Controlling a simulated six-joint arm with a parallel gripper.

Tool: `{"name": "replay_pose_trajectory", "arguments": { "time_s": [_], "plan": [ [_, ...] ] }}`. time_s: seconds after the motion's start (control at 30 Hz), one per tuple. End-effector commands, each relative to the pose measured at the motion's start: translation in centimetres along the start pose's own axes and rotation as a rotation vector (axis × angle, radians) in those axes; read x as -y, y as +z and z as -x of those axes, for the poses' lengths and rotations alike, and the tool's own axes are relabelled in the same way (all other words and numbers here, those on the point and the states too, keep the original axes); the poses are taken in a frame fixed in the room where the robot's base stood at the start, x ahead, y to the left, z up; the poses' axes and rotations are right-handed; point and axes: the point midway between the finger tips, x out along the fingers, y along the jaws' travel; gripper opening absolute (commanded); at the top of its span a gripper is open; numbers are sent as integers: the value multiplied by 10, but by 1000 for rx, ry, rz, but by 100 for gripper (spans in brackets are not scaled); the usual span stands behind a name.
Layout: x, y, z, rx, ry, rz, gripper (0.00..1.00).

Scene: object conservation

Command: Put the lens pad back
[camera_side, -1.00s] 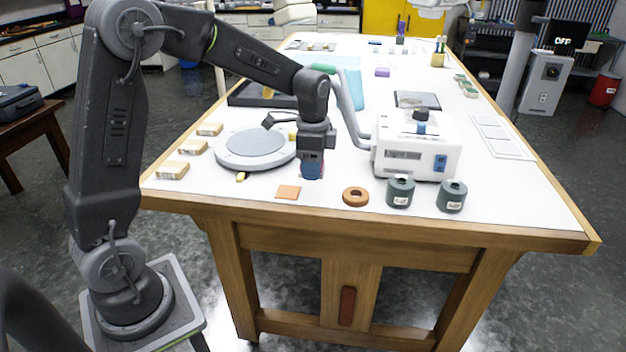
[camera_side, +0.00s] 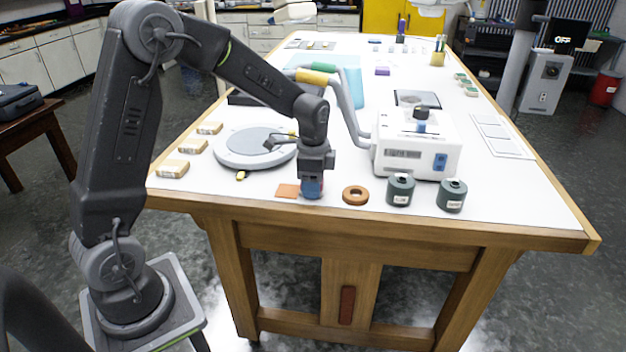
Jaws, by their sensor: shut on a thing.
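My gripper (camera_side: 313,178) points straight down near the front edge of the white tabletop. It is shut on a small blue thing with some red on it (camera_side: 312,189), low at the table surface. I cannot tell whether this thing touches the table. A flat orange square pad (camera_side: 286,190) lies on the table just left of it, its right side close to the held thing. Which of these is the lens pad is not clear. The round grey disc (camera_side: 250,145) on a white base stands behind and to the left.
An orange-brown ring (camera_side: 355,196) and two dark labelled cylinders (camera_side: 400,190), (camera_side: 452,196) stand to the right along the front. A white instrument (camera_side: 416,155) with a bent grey tube is behind them. Several labelled blocks (camera_side: 172,169) line the left edge. A white frame (camera_side: 500,135) lies right.

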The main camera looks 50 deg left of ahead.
Motion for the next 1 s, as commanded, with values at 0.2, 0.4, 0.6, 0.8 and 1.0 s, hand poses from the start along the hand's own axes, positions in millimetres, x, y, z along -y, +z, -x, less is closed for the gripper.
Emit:
{"name": "replay_pose_trajectory", "arguments": {
  "time_s": [0.2,0.4,0.6,0.8,1.0],
  "plan": [
    [0,0,-2,1,1,0,59],
    [0,0,-2,0,1,0,72],
    [0,0,0,0,0,0,72],
    [1,-1,22,-3,-4,0,72],
    [1,0,66,-3,-5,0,72]
  ]
}}
